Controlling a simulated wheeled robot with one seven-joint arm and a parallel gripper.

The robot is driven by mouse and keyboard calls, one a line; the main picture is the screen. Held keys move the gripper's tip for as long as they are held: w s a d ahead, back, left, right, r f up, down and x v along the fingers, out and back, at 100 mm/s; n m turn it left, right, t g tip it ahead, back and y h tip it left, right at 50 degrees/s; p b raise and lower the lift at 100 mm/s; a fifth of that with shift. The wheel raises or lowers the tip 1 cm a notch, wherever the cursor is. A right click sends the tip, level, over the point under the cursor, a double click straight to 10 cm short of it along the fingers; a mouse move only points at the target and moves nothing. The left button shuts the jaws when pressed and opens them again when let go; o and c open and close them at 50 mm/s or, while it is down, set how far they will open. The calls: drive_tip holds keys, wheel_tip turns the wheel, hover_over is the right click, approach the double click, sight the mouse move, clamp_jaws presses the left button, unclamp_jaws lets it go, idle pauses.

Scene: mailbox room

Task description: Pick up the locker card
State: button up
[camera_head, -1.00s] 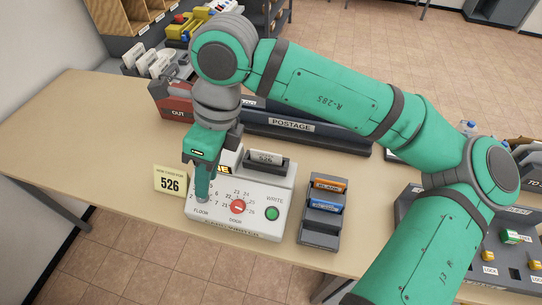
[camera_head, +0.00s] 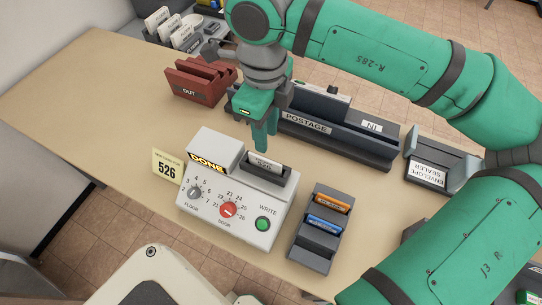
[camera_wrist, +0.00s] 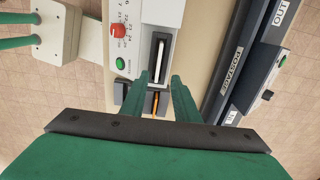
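The locker card (camera_head: 264,162), whitish and marked with a number that seems to be 526, stands upright in the dark slot (camera_head: 268,178) of the white card-writing machine (camera_head: 222,228). In the wrist view the card (camera_wrist: 160,60) is a thin pale strip in its slot, in line with the gap between my fingertips. My gripper (camera_head: 265,148) points down just behind and above the card, apart from it as far as I can tell. Its two green fingers (camera_wrist: 162,78) are spread with nothing between them.
A rack with an orange and a blue card (camera_head: 323,222) stands right of the machine. A yellow 526 note (camera_head: 167,166) is at its left. The dark POSTAGE unit (camera_head: 320,128) and red OUT tray (camera_head: 198,84) stand behind. The table's left part is clear.

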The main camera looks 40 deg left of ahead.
sight(265, 159)
drive_tip(key=f, duration=0.2)
drive_tip(key=shift+s+f, duration=0.3)
drive_tip(key=shift+w+a+f, duration=0.1)
drive_tip(key=shift+f, duration=3)
clamp_jaws()
